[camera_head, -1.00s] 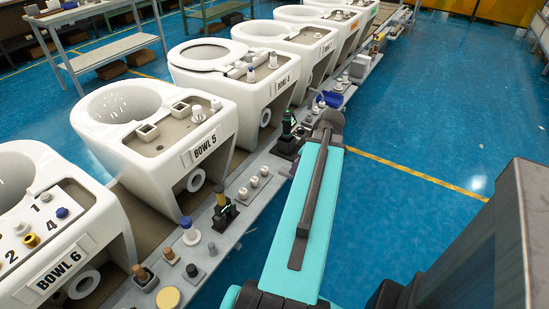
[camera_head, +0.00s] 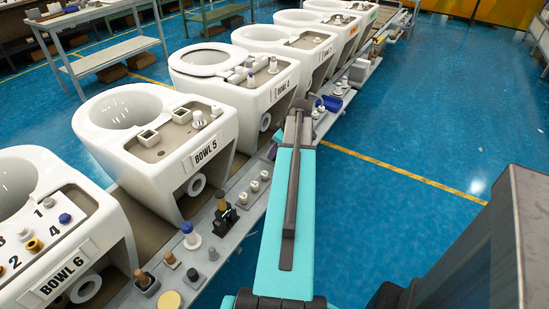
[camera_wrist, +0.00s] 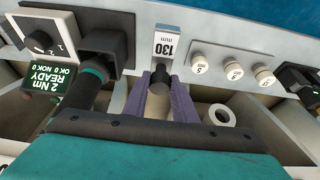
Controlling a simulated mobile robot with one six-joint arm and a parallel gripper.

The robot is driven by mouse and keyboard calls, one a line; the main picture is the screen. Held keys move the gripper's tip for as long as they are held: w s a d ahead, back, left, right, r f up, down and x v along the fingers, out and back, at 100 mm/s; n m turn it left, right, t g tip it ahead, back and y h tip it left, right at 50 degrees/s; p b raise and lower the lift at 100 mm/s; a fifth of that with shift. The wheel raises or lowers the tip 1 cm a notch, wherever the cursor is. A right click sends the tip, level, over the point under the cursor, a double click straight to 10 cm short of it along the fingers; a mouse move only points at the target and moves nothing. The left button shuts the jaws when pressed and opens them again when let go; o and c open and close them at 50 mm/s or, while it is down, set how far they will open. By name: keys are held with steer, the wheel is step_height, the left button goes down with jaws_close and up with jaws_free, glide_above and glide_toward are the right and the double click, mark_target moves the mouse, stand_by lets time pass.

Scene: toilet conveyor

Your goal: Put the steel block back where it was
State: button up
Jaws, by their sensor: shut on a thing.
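In the wrist view, the purple fingers of my gripper (camera_wrist: 167,88) are closed in around a narrow piece. A dark round tip and a beige cylinder (camera_wrist: 158,102) also show between the fingers. Where the block is gripped is partly covered. In the head view, my arm hides the block and most of the gripper, over the grey ledge beside the bowls.
White caps (camera_wrist: 233,71) stand right of the block. Left are a dial box (camera_wrist: 45,38), a "2 Nm READY" display (camera_wrist: 47,82) and a black tool (camera_wrist: 95,75). Bowl 5 (camera_head: 205,152) stands left of my arm. Blue floor (camera_head: 400,210) is open at right.

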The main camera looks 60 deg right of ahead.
mark_target(274, 160)
steer(key=shift+w+d, duration=0.1)
steer(key=shift+w, duration=0.1)
steer(key=shift+f, duration=1.75)
steer(key=shift+f, duration=0.15)
steer(key=o, duration=1)
steer(key=shift+o, duration=0.2)
steer(key=shift+r+p, duration=0.2)
steer(key=shift+p, duration=0.1)
steer(key=b+v, duration=0.1)
steer(key=v, duration=1.1)
steer(key=shift+s, duration=0.1)
